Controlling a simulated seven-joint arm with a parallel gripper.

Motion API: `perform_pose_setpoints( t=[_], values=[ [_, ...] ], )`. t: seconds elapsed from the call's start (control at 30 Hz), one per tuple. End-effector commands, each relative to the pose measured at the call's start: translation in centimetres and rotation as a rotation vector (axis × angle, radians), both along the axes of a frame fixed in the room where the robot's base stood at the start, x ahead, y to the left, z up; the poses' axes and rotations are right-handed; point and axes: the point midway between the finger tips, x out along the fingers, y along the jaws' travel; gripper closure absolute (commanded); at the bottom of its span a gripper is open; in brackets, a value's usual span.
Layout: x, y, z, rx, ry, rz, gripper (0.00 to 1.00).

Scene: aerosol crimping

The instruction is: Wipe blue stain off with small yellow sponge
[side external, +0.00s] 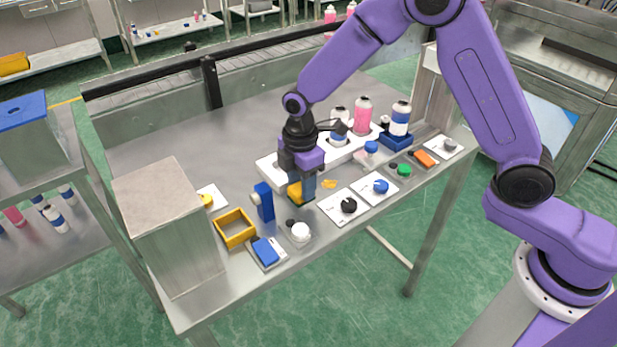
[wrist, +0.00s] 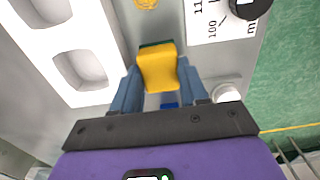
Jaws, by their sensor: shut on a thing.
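My gripper (side external: 301,185) is shut on a small yellow sponge (side external: 295,191) with a dark green layer. In the wrist view the sponge (wrist: 158,68) sits between my two blue fingertips (wrist: 160,82). It is low over the metal table; I cannot tell whether it touches the surface. A yellow-orange stain (side external: 328,184) lies on the table just right of the sponge, apart from it. Part of this stain (wrist: 146,3) shows at the top edge of the wrist view. I see no clear blue stain; a blue patch (wrist: 169,105) behind the sponge is mostly hidden.
A white rack (side external: 272,171) with bottles stands behind my gripper. White cards with a black knob (side external: 348,206) and a blue knob (side external: 380,187) lie right. A blue upright block (side external: 263,202), yellow tray (side external: 235,229) and white-capped jar (side external: 300,233) stand left and in front.

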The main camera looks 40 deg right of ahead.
Motion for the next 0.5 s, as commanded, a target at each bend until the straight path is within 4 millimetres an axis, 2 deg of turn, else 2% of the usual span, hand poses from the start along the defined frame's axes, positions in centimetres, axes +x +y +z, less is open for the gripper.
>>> perform_pose_setpoints(
  t=[0.17, 0.5],
  values=[
    [0.0, 0.5, 0.0, -0.001, 0.000, 0.001, 0.85],
    [0.0, 2.7, 0.1, -0.001, 0.000, 0.000, 0.85]
  ],
)
